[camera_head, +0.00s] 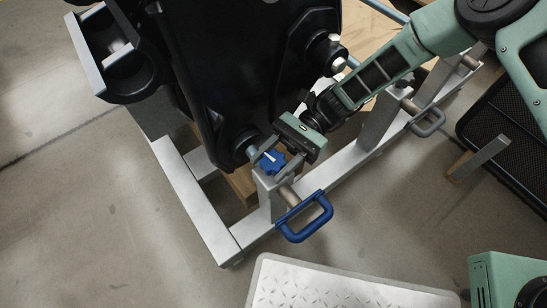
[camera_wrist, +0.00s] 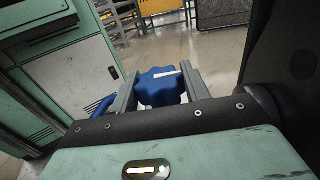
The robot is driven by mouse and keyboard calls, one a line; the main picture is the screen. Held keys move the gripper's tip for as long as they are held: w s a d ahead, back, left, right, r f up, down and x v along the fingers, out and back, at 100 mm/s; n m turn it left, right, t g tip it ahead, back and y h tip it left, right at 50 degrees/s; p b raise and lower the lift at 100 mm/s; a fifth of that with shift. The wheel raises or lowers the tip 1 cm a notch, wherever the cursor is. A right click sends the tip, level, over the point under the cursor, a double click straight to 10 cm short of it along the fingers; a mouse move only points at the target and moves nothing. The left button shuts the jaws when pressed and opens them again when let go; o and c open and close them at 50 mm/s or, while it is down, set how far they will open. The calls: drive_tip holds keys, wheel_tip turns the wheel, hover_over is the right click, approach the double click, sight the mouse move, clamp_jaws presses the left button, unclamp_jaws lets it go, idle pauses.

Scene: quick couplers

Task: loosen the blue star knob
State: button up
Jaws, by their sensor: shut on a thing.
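The blue star knob (camera_head: 270,161) sits on top of a grey metal post in the head view, with a white mark on its top. It also shows in the wrist view (camera_wrist: 162,88), between the two grey fingers. My gripper (camera_head: 273,163) reaches in from the upper right, with one finger on each side of the knob, and is shut on it. In the wrist view my gripper (camera_wrist: 160,92) has its fingers at the knob's left and right sides. The knob's underside is hidden.
A blue handle (camera_head: 305,217) sticks out just below the knob. A large black machine body (camera_head: 235,60) stands close behind, on a grey metal frame (camera_head: 195,205). A tread plate (camera_head: 340,285) lies in front. A black mesh panel (camera_head: 510,125) is at right. Open floor lies left.

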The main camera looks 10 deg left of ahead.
idle(0.4)
drive_tip(key=o, duration=1)
